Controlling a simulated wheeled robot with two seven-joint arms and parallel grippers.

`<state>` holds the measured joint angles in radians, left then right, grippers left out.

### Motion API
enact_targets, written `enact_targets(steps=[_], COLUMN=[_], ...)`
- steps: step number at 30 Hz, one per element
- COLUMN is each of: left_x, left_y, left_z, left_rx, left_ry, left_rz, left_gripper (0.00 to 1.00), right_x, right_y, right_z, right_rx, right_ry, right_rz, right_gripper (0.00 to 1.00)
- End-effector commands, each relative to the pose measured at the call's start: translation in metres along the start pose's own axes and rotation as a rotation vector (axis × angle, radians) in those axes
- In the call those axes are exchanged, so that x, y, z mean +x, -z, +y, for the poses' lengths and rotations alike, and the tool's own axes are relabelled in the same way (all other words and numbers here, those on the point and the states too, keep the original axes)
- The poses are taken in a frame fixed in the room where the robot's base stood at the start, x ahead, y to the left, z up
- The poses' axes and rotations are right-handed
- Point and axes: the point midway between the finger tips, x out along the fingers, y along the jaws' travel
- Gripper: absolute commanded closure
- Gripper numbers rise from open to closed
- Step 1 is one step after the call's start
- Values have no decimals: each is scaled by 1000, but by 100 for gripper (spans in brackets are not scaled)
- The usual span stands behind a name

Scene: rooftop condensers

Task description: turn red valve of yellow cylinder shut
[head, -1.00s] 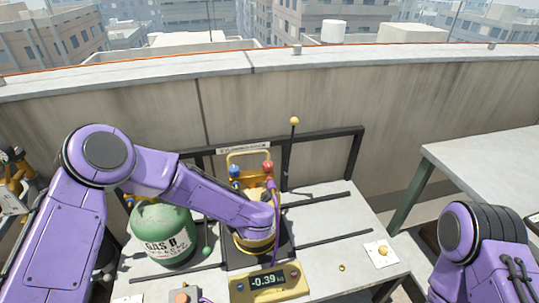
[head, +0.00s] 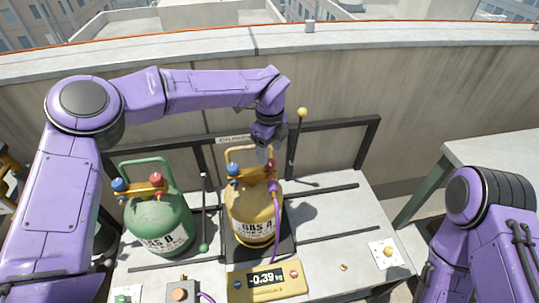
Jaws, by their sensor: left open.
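The yellow cylinder (head: 252,212) labelled GAS A stands upright on a dark scale plate in the middle of the bench. On its top are a blue valve (head: 233,170) at left and a red valve (head: 270,168) at right. A purple hose runs down from the red valve's side. My left gripper (head: 264,154) points down from above, just over the cylinder's top and close to the red valve. It is open; its fingertips are small here, and I cannot tell whether they touch the valve. My right gripper is out of view; only my right arm shows at lower right.
A green cylinder (head: 160,222) with its own blue and red valves stands left. A scale display (head: 266,281) reads -0.39 kg. A lever with a yellow ball (head: 302,112) rises behind right. The bench (head: 335,235) is mostly clear at right.

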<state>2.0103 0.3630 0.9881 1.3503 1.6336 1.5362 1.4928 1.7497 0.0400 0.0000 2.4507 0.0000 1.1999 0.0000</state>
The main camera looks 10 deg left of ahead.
Motion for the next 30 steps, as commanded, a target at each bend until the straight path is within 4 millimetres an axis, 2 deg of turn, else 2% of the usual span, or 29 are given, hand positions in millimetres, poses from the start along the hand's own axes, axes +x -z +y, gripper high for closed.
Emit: enact_targets(steps=[3, 7, 11, 17, 22, 30], left_x=[23, 40, 48, 48, 48, 48], left_y=[0, -1, -2, -2, -2, -2], left_z=[1, 1, 1, 1, 1, 1], left_rx=[1, -1, 0, -1, -1, 14], left_ry=[-3, -2, 0, 1, 1, 2], left_rz=[1, -1, -2, -2, -2, -3], left_gripper=[37, 37, 37, 37, 93, 94], right_x=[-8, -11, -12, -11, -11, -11], right_y=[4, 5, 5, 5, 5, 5], right_z=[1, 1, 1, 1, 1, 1], right_rx=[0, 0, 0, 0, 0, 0], right_ry=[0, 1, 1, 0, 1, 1], right_rz=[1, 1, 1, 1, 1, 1], right_gripper=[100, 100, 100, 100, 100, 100])
